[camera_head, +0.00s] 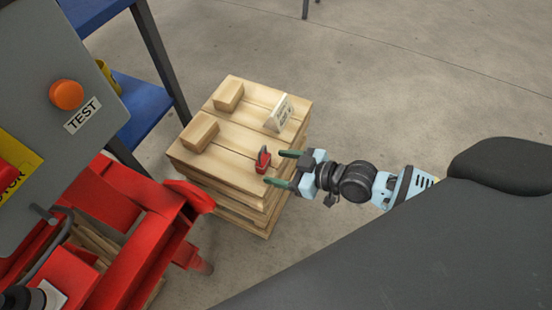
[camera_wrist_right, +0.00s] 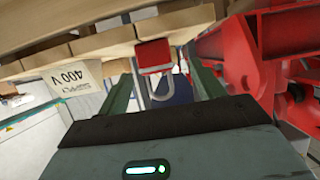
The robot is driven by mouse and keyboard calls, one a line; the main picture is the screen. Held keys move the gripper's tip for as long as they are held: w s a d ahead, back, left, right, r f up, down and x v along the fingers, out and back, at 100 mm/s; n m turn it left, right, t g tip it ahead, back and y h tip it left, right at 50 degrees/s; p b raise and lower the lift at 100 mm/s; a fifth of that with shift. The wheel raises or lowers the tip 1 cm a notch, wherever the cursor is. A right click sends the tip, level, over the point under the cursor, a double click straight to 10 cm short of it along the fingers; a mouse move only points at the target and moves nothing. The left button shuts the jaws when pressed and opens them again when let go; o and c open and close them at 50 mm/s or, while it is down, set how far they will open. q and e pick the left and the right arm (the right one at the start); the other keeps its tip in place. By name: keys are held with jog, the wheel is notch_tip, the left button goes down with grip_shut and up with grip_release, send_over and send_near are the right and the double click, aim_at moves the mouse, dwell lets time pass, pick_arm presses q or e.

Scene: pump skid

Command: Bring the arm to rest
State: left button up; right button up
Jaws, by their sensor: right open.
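My right gripper (camera_head: 284,168) reaches in from the right in the head view, its two green fingers apart and pointing left. It is open, with nothing seen between the fingers. A red padlock (camera_head: 263,160) stands on the pallet stack just beyond the upper fingertip, seemingly apart from it. In the right wrist view the padlock (camera_wrist_right: 153,56) shows ahead between the open fingers (camera_wrist_right: 165,95), with its metal shackle pointing down in the picture. My left gripper is not in view.
The wooden pallet stack (camera_head: 235,146) also bears two wooden blocks and a white sign (camera_head: 279,113), marked 400 V in the wrist view. A red frame (camera_head: 135,215) and a grey panel with an orange button (camera_head: 66,95) stand left. Floor at upper right is clear.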

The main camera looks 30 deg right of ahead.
jog(key=s+a+r+m+g+h+p, duration=0.1)
jog(key=s+r+m+p, duration=0.15)
jog(key=s+p, duration=0.6)
jog(key=s+a+r+m+h+p, duration=0.1)
jog(key=s+r+h+p, duration=0.15)
jog(key=s+p, duration=0.6)
jog(key=s+d+r+m+g+h+p, duration=0.1)
jog(key=s+d+r+m+h+p, duration=0.1)
jog(key=s+r+p, duration=0.7)
jog(key=s+d+r+h, duration=0.1)
jog(key=s, duration=0.4)
jog(key=shift+d+r+p, duration=0.15)
jog(key=shift+d+p, duration=0.2)
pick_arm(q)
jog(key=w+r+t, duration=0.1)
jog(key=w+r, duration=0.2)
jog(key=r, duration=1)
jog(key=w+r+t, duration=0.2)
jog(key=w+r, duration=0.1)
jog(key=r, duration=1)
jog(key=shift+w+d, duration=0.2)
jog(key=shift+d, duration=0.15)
pick_arm(e)
jog(key=shift+o, duration=0.4)
jog(key=shift+s, duration=0.15)
